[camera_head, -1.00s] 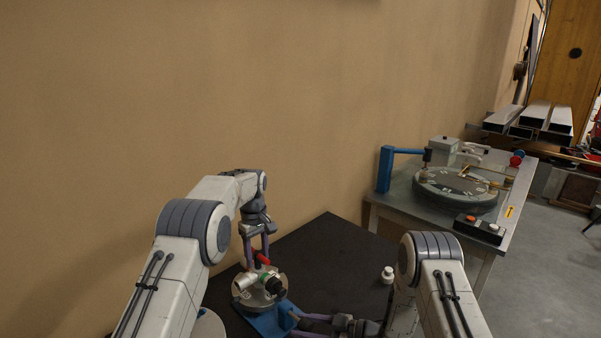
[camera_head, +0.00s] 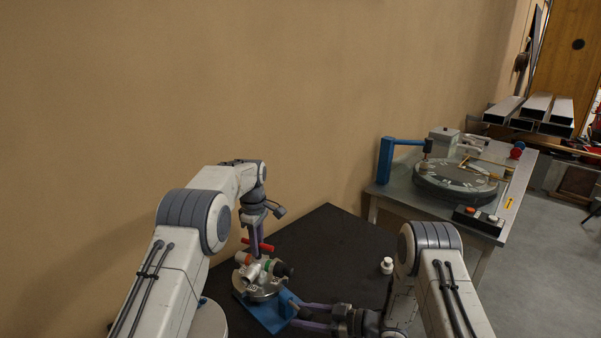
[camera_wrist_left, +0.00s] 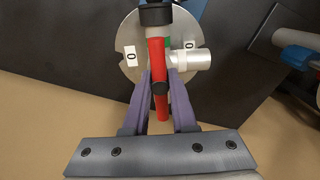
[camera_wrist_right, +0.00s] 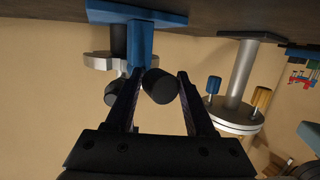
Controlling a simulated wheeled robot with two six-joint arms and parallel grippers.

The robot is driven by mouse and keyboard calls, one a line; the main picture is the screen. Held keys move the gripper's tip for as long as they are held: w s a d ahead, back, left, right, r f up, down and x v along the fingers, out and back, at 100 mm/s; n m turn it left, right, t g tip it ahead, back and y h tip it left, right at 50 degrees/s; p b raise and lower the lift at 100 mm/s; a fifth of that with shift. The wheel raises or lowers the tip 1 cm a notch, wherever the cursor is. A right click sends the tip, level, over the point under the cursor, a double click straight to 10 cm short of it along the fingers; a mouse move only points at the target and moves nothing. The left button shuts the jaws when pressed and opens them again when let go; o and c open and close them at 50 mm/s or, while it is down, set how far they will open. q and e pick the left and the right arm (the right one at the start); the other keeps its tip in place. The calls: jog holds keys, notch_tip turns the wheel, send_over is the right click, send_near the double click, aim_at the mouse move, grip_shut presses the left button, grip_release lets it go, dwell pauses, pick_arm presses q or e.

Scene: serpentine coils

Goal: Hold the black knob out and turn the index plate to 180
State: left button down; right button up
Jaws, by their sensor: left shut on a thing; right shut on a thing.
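The index plate is a silver disc (camera_head: 250,291) on a blue base (camera_head: 272,316), carrying a valve-like fitting with a red bar handle (camera_head: 263,245). In the left wrist view the plate (camera_wrist_left: 128,68) has notches in its rim and white labels, each reading like a 0. My left gripper (camera_wrist_left: 160,82) is shut on the red handle (camera_wrist_left: 156,60) from above. My right gripper (camera_wrist_right: 158,82) is shut on the black knob (camera_wrist_right: 160,88) beside the blue bracket (camera_wrist_right: 139,48). In the head view the right gripper (camera_head: 298,309) reaches the base from the right; the knob is hard to make out there.
The black tabletop (camera_head: 330,240) is mostly clear. A small white bottle-like item (camera_head: 387,266) stands near my right arm. A metal bench (camera_head: 400,200) with a round dial and a blue post (camera_head: 385,161) stands at the right. The wall is close behind.

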pick_arm(q)
jog(key=n, duration=0.4)
pick_arm(e)
jog(key=shift+d, duration=0.1)
pick_arm(q)
jog(key=c, duration=0.7)
grip_release()
jog(key=shift+r, duration=2.3)
pick_arm(e)
jog(key=o, duration=1.3)
jog(key=shift+c, duration=0.9)
